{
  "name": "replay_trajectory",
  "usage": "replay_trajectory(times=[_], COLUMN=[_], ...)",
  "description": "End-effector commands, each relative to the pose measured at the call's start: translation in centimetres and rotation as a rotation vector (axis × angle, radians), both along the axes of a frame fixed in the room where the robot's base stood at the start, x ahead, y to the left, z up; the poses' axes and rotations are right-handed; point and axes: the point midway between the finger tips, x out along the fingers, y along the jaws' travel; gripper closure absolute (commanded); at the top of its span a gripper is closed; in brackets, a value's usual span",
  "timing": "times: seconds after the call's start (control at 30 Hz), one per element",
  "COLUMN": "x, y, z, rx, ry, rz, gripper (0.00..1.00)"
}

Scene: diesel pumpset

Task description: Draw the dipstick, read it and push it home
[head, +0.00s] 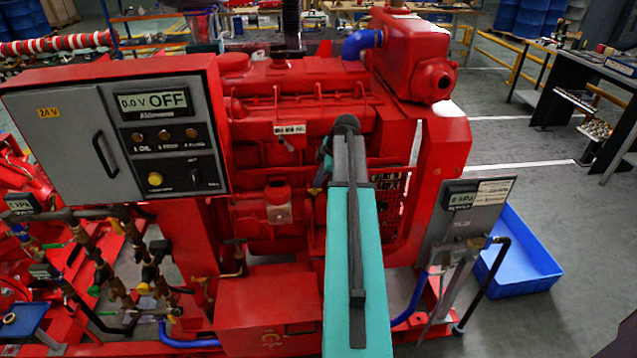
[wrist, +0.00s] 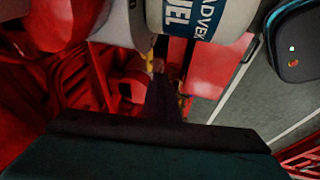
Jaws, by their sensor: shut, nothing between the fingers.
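The red diesel engine (head: 300,95) fills the middle of the head view. My teal arm reaches forward to its side and hides part of it. In the wrist view my gripper (wrist: 163,92) is a dark, narrow shape, shut and empty, pointing at the red engine side. Small yellow bits (wrist: 151,62) show just beyond the fingertips; I cannot tell whether they belong to the dipstick. In the head view the fingers are mostly hidden behind my arm. I cannot make out the dipstick for certain in either view.
A grey control panel (head: 75,125) reading OFF stands left of my arm. A small gauge panel (head: 470,215) and a blue tray (head: 525,255) are at right.

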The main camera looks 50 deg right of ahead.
Motion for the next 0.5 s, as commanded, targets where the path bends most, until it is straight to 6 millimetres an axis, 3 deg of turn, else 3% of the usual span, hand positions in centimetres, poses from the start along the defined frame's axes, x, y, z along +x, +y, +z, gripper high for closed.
replay_trajectory(times=[0.5], x=[-2.1], y=[-0.7], z=[5.4], rx=[-0.001], ry=[-0.002], rz=[-0.002], gripper=[1.0])
